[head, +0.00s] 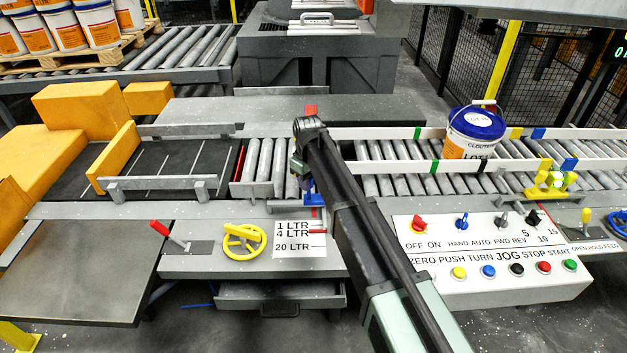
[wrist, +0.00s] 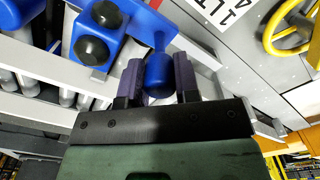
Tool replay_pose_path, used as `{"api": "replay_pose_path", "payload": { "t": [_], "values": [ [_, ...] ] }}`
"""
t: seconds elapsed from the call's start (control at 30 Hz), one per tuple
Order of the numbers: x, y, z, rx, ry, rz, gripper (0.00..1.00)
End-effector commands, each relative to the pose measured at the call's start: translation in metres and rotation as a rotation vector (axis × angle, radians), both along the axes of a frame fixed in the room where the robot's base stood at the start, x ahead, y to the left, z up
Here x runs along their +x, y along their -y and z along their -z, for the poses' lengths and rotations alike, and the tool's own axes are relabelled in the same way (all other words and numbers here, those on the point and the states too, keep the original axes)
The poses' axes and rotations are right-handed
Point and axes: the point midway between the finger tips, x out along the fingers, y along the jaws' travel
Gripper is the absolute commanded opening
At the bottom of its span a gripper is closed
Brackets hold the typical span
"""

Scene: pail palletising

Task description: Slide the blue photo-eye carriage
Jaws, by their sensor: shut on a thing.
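The blue photo-eye carriage (wrist: 150,28) fills the upper left of the wrist view, with two black round knobs on it. Its rounded blue handle (wrist: 158,72) sits between the two purple fingers of my gripper (wrist: 157,82), which is shut on it. In the head view a small part of the carriage (head: 309,199) shows at the conveyor's near edge, just above the 1 LTR / 4 LTR / 20 LTR scale plate (head: 293,238). My arm hides much of the carriage there. My gripper (head: 304,184) is partly hidden too.
A white pail with a blue lid (head: 475,137) stands on the roller conveyor to the right. A yellow handwheel (head: 243,240) and a red-handled lever (head: 160,228) are left of the scale plate. A control panel (head: 490,280) with knobs and buttons lies right of my arm.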

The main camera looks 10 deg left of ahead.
Motion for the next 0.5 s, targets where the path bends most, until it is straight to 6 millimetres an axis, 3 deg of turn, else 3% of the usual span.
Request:
{"api": "replay_pose_path", "payload": {
  "t": [0.1,0.2,0.47,0.5],
  "values": [
    [-0.005,-0.025,0.000,0.004,0.000,-0.005,0.00],
    [-0.008,-0.038,0.000,0.003,0.001,-0.003,0.00],
    [-0.009,-0.039,0.000,0.002,0.000,-0.001,0.00],
    [-0.009,-0.039,0.000,0.002,0.000,-0.001,0.31]
  ]
}}
